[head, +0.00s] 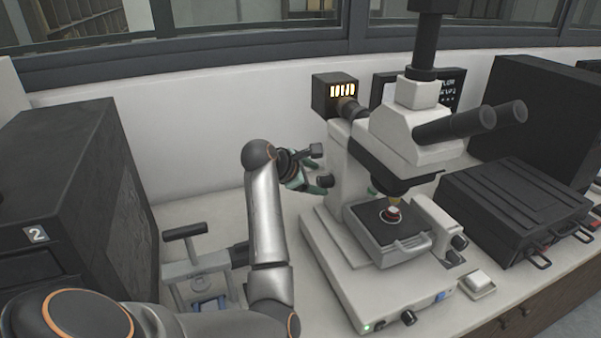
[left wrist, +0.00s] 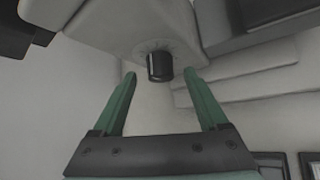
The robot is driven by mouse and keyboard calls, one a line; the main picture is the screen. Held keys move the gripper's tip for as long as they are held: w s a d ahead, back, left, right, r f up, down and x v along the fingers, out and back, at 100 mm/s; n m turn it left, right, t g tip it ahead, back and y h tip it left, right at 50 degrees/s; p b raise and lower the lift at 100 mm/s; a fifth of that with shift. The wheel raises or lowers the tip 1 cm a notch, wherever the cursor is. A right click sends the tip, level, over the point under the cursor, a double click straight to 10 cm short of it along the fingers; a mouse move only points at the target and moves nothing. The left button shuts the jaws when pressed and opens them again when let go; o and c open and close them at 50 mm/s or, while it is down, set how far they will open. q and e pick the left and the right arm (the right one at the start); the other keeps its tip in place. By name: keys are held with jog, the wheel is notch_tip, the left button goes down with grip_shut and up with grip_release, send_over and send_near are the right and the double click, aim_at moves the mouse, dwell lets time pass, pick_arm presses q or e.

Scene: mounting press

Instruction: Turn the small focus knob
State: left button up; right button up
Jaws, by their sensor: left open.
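The white microscope (head: 345,165) stands on the bench right of centre. A small black knob (head: 326,181) sticks out of its left side near my left gripper. It also shows in the left wrist view (left wrist: 160,66), set in a round dial on the pale housing. I cannot tell for sure that it is the small focus knob. My left gripper (head: 319,183) is open, with green fingers. In the left wrist view its fingertips (left wrist: 159,74) stand on either side of the knob, with visible gaps. My right gripper is not in view.
Other black knobs (head: 459,242) sit on the microscope's right side. A grey press-like device (head: 195,265) stands behind my left arm. A black cabinet (head: 75,190) is at far left and a black box (head: 515,200) at right.

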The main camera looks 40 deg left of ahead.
pick_arm(q)
jog(key=v, duration=0.9)
jog(key=shift+r, duration=0.1)
